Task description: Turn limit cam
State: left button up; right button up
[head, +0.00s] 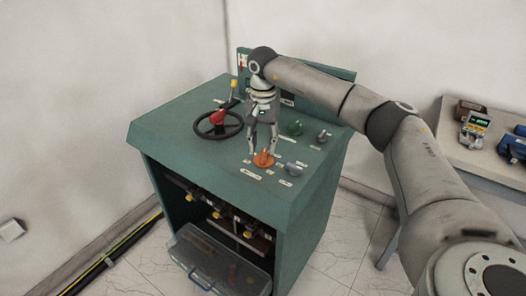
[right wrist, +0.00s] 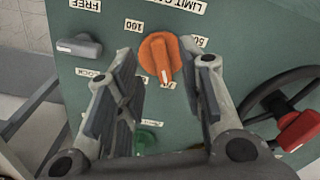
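The limit cam is an orange knob (head: 264,159) on the sloping top of the green console (head: 165,127). In the right wrist view the orange knob (right wrist: 158,56) has a white pointer mark and sits under a label reading "LIMIT CA…", between marks 160 and 50. My right gripper (head: 262,151) points down over the knob, fingers apart. In the right wrist view its two fingers (right wrist: 165,75) stand left and right of the knob, with a gap on each side; nothing is held. My left gripper is in neither view.
A black handwheel with a red grip (head: 218,117) stands left of the gripper. A grey knob (head: 294,168), a green knob (head: 294,127) and another grey knob (head: 323,136) sit to the right. A side table (head: 470,155) holds a meter.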

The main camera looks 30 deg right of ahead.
aim_at(263, 156)
notch_tip(263, 156, up, 8)
jog(key=shift+f, duration=0.1)
dwell(0.5)
